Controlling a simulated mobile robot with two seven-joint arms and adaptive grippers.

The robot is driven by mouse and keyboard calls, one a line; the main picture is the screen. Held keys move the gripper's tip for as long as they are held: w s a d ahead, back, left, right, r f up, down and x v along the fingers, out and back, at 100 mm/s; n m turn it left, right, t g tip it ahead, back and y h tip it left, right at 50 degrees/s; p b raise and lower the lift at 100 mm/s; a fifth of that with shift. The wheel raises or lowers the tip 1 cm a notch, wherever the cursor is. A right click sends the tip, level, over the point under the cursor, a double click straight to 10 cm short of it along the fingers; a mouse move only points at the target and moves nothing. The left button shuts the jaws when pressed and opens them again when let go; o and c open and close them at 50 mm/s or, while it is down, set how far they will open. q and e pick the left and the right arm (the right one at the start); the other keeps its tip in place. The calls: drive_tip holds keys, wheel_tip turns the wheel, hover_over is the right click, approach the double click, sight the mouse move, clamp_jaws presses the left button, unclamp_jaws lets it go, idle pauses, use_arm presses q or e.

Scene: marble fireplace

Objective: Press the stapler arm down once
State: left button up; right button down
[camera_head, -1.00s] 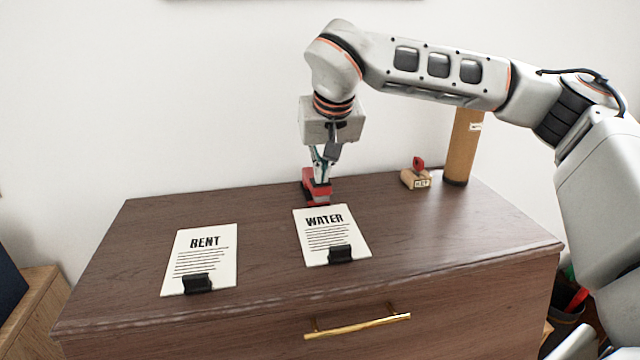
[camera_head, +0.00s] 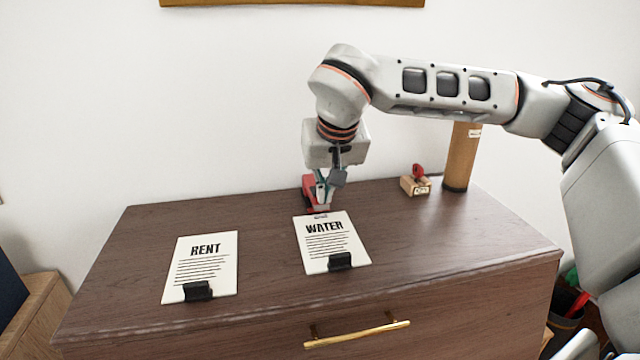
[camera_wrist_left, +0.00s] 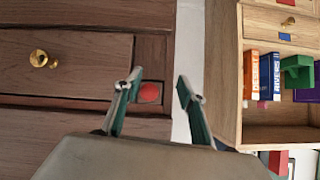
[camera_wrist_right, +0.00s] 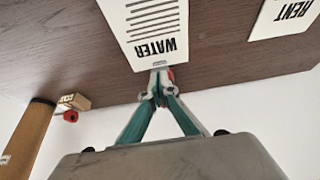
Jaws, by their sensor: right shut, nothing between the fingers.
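The red stapler (camera_head: 308,186) stands at the back of the dark wooden dresser top, at the top edge of the WATER sheet (camera_head: 335,252). My right gripper (camera_head: 322,206) is shut, pointing down over the stapler's front end and hiding much of it. I cannot tell from the view how far the stapler arm is down. In the right wrist view the closed fingertips (camera_wrist_right: 160,74) are at the WATER sheet's top edge, with a bit of red behind them. My left gripper (camera_wrist_left: 157,84) is open and empty, away from the stapler.
A RENT sheet (camera_head: 203,258) with a black clip lies at left. A wooden stamp (camera_head: 415,186) with a red knob and a brown cylinder (camera_head: 460,158) stand at the back right. The wall is close behind. The right front of the top is clear.

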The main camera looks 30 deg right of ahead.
drive_tip(key=shift+s, duration=0.25)
drive_tip(key=shift+w, duration=0.1)
drive_tip(key=v, duration=1.2)
idle(0.7)
